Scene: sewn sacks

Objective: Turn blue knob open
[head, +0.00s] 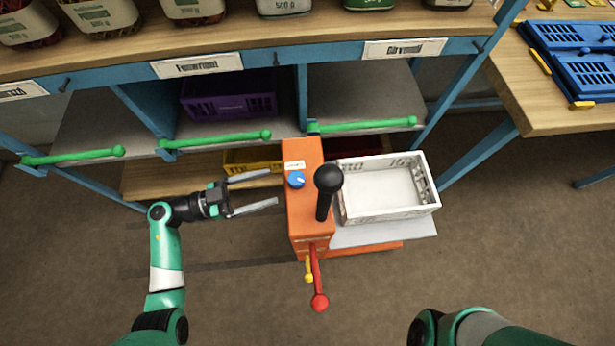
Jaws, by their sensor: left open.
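The blue knob (296,179) is a small round dial with a light mark. It sits on the top of an orange machine (307,215), just below a small white label. My left gripper (275,188) is open and empty, its two grey fingers pointing right toward the machine. The fingertips end just left of the knob in the picture; whether they touch the machine's edge is unclear. My right arm shows only at the bottom right, and its gripper is out of view.
A black-knobbed lever (328,180) stands right beside the blue knob. A red-ended lever (319,301) and a yellow one (309,277) stick out at the machine's front. A white crate (388,217) stands to the right. Green rails (215,140) line the shelf behind.

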